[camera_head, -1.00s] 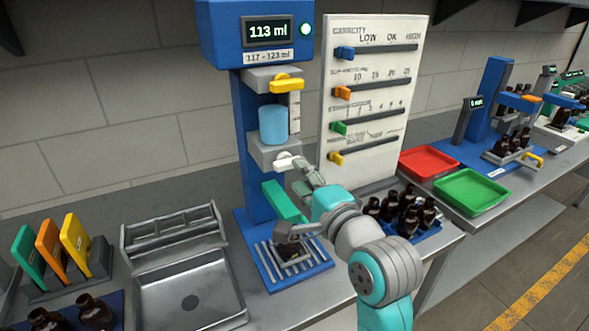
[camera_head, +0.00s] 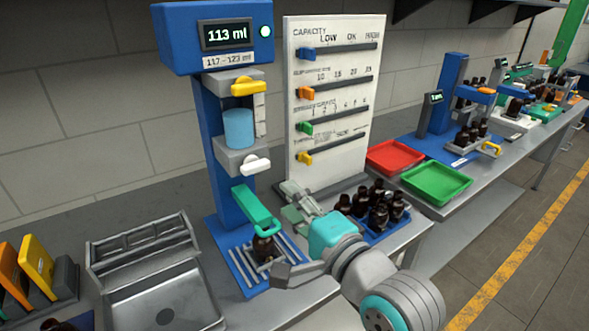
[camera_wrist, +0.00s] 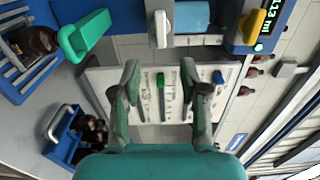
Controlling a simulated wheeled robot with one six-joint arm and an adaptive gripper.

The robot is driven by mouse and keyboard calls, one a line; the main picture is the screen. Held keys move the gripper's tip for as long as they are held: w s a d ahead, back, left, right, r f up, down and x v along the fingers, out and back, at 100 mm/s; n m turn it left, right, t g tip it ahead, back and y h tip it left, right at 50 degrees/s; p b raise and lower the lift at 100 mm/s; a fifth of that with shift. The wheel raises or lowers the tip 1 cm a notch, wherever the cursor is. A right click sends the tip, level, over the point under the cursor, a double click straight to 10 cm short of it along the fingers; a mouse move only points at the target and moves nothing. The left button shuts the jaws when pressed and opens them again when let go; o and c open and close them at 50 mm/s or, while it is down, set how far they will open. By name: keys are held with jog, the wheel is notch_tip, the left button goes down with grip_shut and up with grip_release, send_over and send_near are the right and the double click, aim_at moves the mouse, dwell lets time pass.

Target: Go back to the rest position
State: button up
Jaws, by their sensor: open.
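My gripper (camera_head: 296,207) is open and empty in front of the white slider panel, low and to the right of the blue filling machine (camera_head: 228,140). In the wrist view its two fingers (camera_wrist: 165,90) stand apart with the panel (camera_wrist: 152,118) behind them. The machine's display (camera_head: 227,35) reads 113 ml, above a label reading 117-123 ml. A brown bottle (camera_head: 263,248) stands on the slatted base under the green arm (camera_head: 256,210). The white lever (camera_head: 256,164) sticks out below the blue cylinder, clear of my gripper.
A blue rack (camera_head: 376,232) of several brown bottles stands close to the right of my gripper. Red (camera_head: 394,157) and green (camera_head: 437,184) trays lie farther right. An empty metal tray (camera_head: 165,303) is at the left. Another blue station (camera_head: 447,95) stands far right.

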jog(key=s+d+f+n+h, duration=0.15)
jog(key=s+d+f, duration=0.25)
jog(key=f, duration=0.4)
jog(key=s+d+f+n+t+h, duration=0.1)
jog(key=s+d+f+h, duration=0.25)
jog(key=f, duration=0.45)
jog(key=s+d+f+n+h, duration=0.1)
jog(key=s+d+f, duration=0.4)
jog(key=f, duration=0.4)
jog(key=s+d+f+n+h, duration=0.1)
jog(key=s+d+n, duration=0.1)
jog(key=s, duration=0.7)
jog(key=s+d+f+n+h, duration=0.1)
jog(key=s+d+f+n, duration=0.1)
jog(key=s, duration=0.7)
jog(key=s+d+f+n+g+h, duration=0.1)
jog(key=s+n, duration=0.3)
jog(key=s, duration=0.5)
jog(key=shift+d+f+h, duration=0.5)
jog(key=shift+d+f, duration=0.15)
jog(key=shift+d, duration=0.25)
